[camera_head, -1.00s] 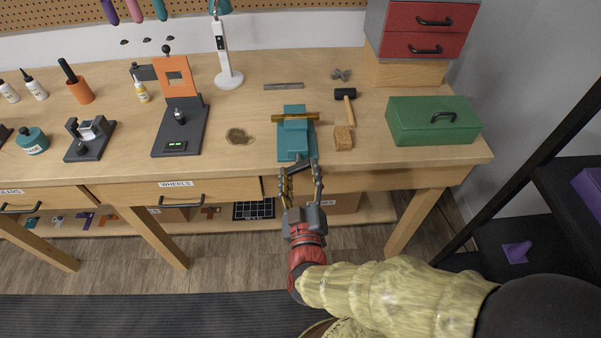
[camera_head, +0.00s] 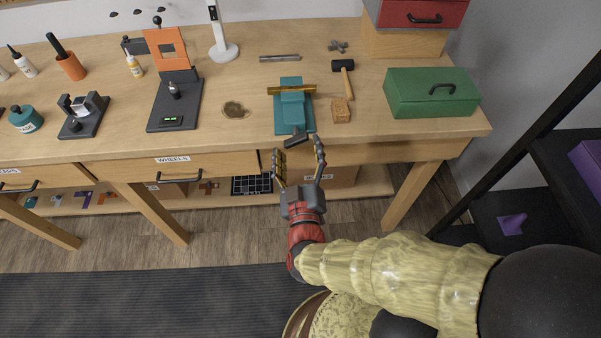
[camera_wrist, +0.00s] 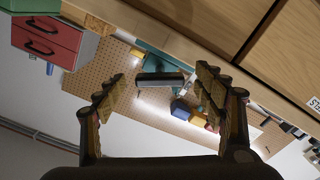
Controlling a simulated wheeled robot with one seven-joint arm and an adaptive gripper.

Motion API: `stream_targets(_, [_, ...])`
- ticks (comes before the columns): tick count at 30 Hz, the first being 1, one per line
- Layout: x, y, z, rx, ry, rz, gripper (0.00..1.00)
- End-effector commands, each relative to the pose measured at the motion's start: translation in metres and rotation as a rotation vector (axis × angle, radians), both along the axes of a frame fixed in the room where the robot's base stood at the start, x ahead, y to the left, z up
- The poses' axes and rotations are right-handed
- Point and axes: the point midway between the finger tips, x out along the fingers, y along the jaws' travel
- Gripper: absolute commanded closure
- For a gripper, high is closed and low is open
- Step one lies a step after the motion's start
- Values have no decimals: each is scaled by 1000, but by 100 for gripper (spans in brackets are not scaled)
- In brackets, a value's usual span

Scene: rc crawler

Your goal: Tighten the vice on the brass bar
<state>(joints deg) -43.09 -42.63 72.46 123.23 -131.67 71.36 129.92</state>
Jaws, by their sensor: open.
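The teal vice (camera_head: 292,118) stands near the front edge of the workbench. The brass bar (camera_head: 303,90) lies crosswise in its jaws; I cannot tell how tightly it is held. The vice's dark handle (camera_head: 296,140) sticks out at the front edge and is tilted. My gripper (camera_head: 299,150) is open and empty just in front of the handle, fingers pointing at the bench. In the wrist view the handle (camera_wrist: 162,79) shows between the two open fingers (camera_wrist: 160,82), apart from both. Part of the teal vice (camera_wrist: 152,60) shows behind it.
A wooden block (camera_head: 341,112) and a mallet (camera_head: 346,82) lie right of the vice, with a green toolbox (camera_head: 430,93) beyond. A small dish (camera_head: 235,110) is to the left. A drawer marked WHEELS (camera_head: 205,167) is below the bench edge.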

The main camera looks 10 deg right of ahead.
Motion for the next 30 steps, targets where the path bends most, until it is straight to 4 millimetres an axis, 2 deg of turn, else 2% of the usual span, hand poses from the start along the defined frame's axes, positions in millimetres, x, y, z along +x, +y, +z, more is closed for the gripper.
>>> stream_targets(6, [-31,3,-1,-1,1,6,30])
stream_targets(15, [-65,4,-1,-2,1,6,30])
stream_targets(24, [-92,5,-1,-1,2,5,30])
stream_targets(30, [-103,4,-1,-2,2,3,30])
